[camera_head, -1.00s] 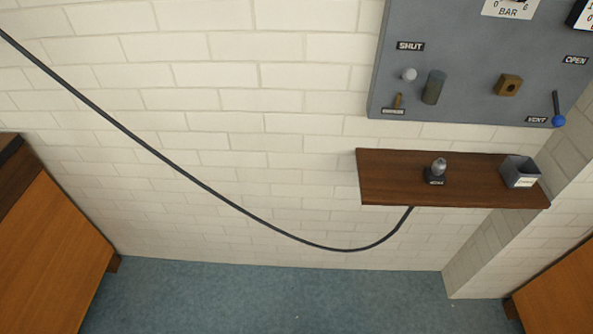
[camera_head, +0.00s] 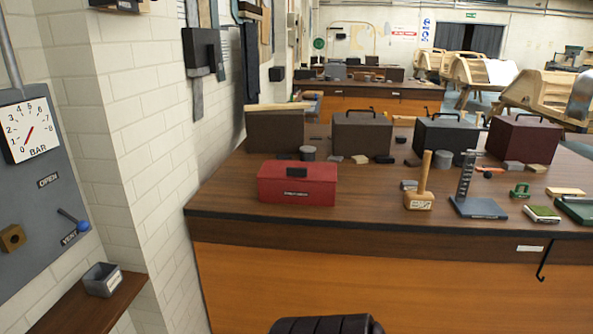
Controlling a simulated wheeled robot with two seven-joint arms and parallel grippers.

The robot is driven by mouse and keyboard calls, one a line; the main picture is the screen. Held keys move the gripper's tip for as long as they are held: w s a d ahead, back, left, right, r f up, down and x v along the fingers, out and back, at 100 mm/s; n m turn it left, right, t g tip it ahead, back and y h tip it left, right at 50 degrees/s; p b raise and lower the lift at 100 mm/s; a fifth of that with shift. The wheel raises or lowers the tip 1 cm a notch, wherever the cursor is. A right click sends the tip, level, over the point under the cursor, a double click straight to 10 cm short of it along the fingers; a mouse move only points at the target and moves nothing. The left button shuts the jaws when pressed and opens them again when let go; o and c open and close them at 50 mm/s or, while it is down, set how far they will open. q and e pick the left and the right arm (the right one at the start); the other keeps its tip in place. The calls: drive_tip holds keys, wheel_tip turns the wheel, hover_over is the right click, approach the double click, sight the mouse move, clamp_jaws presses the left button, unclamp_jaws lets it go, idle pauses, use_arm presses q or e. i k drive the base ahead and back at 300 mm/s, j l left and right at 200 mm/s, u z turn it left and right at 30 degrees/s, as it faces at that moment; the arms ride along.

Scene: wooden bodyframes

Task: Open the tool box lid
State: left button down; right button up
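A red tool box (camera_head: 297,189) stands near the front left of a dark wooden bench top (camera_head: 225,195). Its lid looks closed, with a dark handle on top and a dark label on the front. Neither of my grippers can be made out in the view. A dark ribbed part, likely mine, shows at the bottom edge.
A wooden mallet (camera_head: 421,190) and a metal stand (camera_head: 477,205) are right of the red box. Several larger boxes, including a maroon one (camera_head: 522,137), stand behind. A gauge panel (camera_head: 35,180) and a small shelf (camera_head: 85,305) are at left. A hook hangs from the bench front.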

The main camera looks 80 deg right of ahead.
sight(279, 169)
drive_tip(key=z, duration=2.55)
